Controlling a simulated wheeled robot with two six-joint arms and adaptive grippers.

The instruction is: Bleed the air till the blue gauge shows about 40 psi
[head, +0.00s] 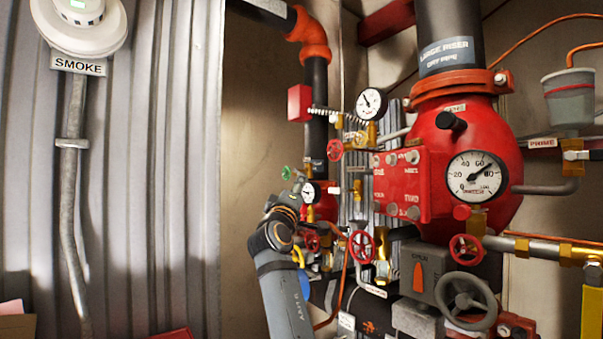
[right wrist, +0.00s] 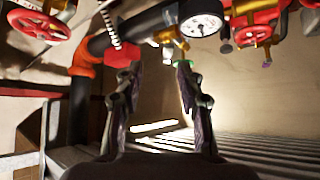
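A small white gauge (head: 308,192) sits beside my right gripper (head: 291,196) in the head view; its reading is too small to tell. No dial with a clear blue face shows. A green handwheel (head: 287,172) is just above that gripper. In the right wrist view my right gripper (right wrist: 160,68) has its fingers apart, with nothing seen held. A green part (right wrist: 183,63) is at the right fingertip; contact is unclear. A white gauge (right wrist: 201,25) shows beyond the fingers. My left gripper is not in view.
A large gauge (head: 476,178) on the red valve body (head: 455,130) has its needle toward the upper right, near 80. Another gauge (head: 371,103) is higher. Red handwheels (head: 361,246) and a grey handwheel (head: 466,299) crowd the lower right. Corrugated wall (head: 150,170) is left.

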